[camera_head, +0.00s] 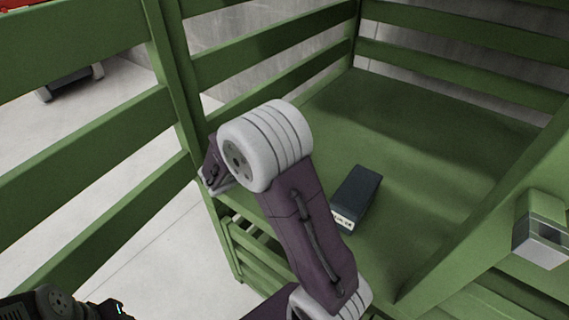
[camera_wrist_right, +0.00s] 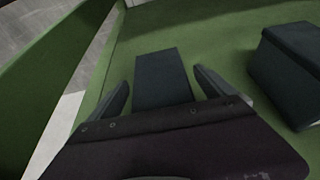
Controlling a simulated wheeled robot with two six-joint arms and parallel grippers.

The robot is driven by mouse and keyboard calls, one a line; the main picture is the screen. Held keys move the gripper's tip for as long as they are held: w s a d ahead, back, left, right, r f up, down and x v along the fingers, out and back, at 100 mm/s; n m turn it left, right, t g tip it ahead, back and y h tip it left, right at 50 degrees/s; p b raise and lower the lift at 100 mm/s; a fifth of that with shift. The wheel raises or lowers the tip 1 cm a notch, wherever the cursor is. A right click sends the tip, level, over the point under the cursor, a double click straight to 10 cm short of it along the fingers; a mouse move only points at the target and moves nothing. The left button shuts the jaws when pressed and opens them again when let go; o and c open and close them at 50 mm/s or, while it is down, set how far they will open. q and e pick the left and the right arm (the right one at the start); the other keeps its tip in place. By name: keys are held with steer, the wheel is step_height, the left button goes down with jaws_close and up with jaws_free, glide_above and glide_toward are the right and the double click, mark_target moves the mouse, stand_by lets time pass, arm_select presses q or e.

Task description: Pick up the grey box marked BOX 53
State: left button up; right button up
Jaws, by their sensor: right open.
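A dark grey box (camera_head: 357,195) with a white label lies on the green shelf (camera_head: 440,130) in the head view; its small print is too blurred to read surely. In the right wrist view, one dark grey box (camera_wrist_right: 162,78) lies between the spread fingers of my right gripper (camera_wrist_right: 161,80). The jaws are open, with a finger on either side and gaps visible. A second dark box (camera_wrist_right: 288,75) lies to the right. No label shows on either there. In the head view my right arm hides its gripper.
Green slatted rails (camera_head: 90,130) fence the left and back of the shelf. A green rail (camera_wrist_right: 45,75) also runs close to the left of the gripper in the wrist view. A grey block (camera_head: 540,230) sits at the right. The shelf's back is clear.

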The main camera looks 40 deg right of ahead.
steer(key=shift+w+d+f, duration=0.2)
steer(key=shift+d+f, duration=0.05)
steer(key=shift+d, duration=0.25)
steer(key=shift+s+a+r, duration=0.1)
steer(key=shift+c, duration=1.2)
steer(key=c, duration=1.8)
steer(key=shift+r, duration=0.15)
steer(key=shift+r, duration=0.35)
steer(key=r, duration=0.2)
steer(key=r+p, duration=0.1)
steer(key=r, duration=0.1)
steer(key=shift+s+a, duration=0.1)
steer(key=shift+s, duration=0.3)
steer(key=s+r, duration=0.2)
steer(key=s, duration=0.1)
steer(key=s+a+r, duration=0.1)
steer(key=s+r, duration=0.1)
steer(key=s, duration=0.2)
steer(key=s+r+p, duration=0.1)
steer(key=s+r, duration=0.1)
steer(key=s, duration=0.1)
steer(key=shift+s+a, duration=0.3)
steer(key=shift+a, duration=0.1)
